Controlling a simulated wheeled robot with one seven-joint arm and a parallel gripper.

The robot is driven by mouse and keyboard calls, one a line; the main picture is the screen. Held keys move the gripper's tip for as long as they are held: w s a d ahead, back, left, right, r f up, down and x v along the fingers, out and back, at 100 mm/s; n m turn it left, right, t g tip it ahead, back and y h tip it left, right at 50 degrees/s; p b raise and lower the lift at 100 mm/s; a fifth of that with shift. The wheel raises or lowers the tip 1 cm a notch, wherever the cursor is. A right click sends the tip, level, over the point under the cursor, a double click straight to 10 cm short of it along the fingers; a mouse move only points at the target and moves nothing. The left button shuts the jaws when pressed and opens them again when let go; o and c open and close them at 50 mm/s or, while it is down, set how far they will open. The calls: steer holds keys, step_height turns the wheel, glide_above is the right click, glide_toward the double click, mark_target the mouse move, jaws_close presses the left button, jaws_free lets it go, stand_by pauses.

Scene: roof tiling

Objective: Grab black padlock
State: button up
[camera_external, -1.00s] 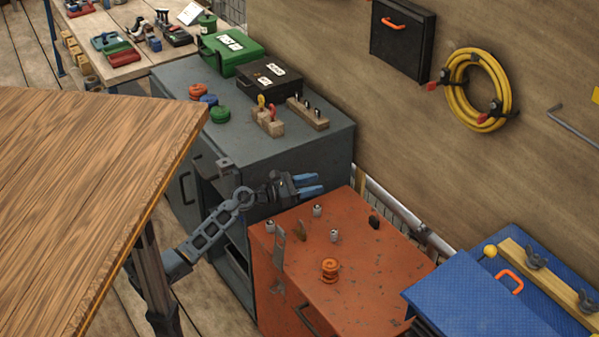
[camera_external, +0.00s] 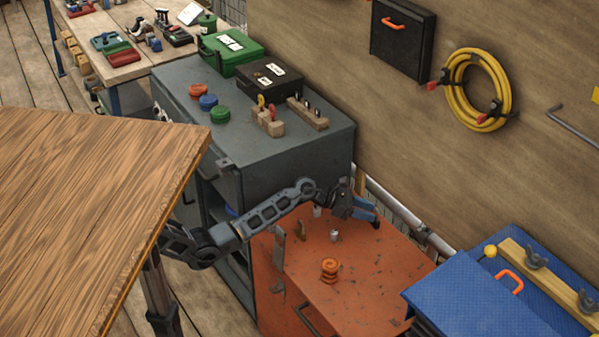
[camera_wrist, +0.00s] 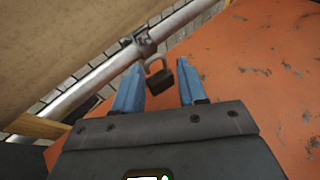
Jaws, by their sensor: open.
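The black padlock (camera_wrist: 160,82) shows in the wrist view as a dark body with a grey shackle, between the blue fingertips of my gripper (camera_wrist: 158,78). I cannot tell its depth relative to the fingers, but they are not closed on it. In the external view, my gripper (camera_external: 368,211) is open and low over the back right part of the orange cabinet top. A dark bit of the padlock (camera_external: 376,223) shows at the fingertips; the rest is hidden.
The orange cabinet (camera_external: 375,280) also bears small silver items (camera_external: 335,236), a brown piece (camera_external: 300,231), a metal bracket (camera_external: 279,247) and an orange coil (camera_external: 330,270). A grey pipe (camera_external: 397,214) runs behind its back edge. A blue box (camera_external: 480,295) stands at right.

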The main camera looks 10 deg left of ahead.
mark_target(375, 222)
steer(key=shift+b+x, duration=0.35)
steer(key=shift+x, duration=1)
steer(key=shift+c, duration=0.3)
jaws_close()
